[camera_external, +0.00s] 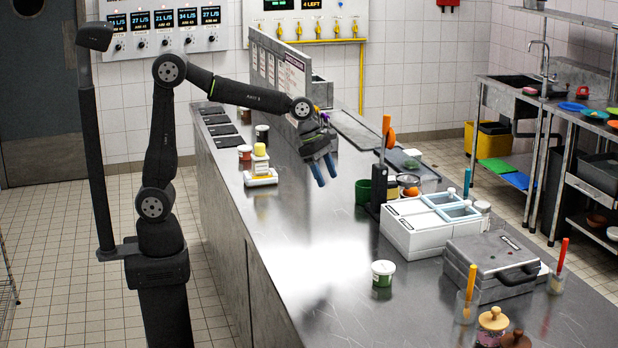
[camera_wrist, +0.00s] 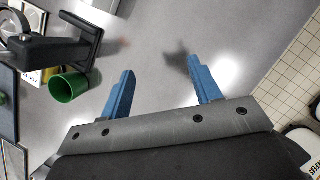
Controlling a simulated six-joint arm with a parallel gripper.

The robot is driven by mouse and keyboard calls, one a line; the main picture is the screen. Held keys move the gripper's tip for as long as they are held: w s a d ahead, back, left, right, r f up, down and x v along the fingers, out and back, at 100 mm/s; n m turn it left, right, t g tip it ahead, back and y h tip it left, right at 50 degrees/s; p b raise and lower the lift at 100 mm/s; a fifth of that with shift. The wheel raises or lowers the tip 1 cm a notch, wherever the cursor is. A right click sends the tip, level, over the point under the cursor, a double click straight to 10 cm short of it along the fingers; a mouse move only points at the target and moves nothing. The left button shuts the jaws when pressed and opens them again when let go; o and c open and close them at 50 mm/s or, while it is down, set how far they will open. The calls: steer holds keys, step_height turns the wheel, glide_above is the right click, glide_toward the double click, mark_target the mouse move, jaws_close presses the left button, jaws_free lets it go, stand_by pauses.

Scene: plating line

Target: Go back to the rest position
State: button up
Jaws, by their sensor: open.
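My gripper (camera_external: 323,170) hangs above the middle of the steel counter, its blue fingers pointing down and apart. In the wrist view, my gripper (camera_wrist: 160,82) has its two blue fingers spread with only bare counter between them. It holds nothing. My arm reaches out from its column on the left, with the elbow raised and the forearm stretched over the counter.
A white bin unit (camera_external: 415,233), a grey press (camera_external: 490,268) and a lidded tub (camera_external: 383,272) stand nearer. An upright panel (camera_external: 283,75) is behind.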

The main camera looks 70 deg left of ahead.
steer(key=s+d+f+m, duration=0.1)
steer(key=s+d+m, duration=0.1)
steer(key=d, duration=0.8)
steer(key=shift+s+d+f+g+h, duration=0.25)
steer(key=shift+s+f+g+h, duration=0.05)
steer(key=shift+s, duration=0.1)
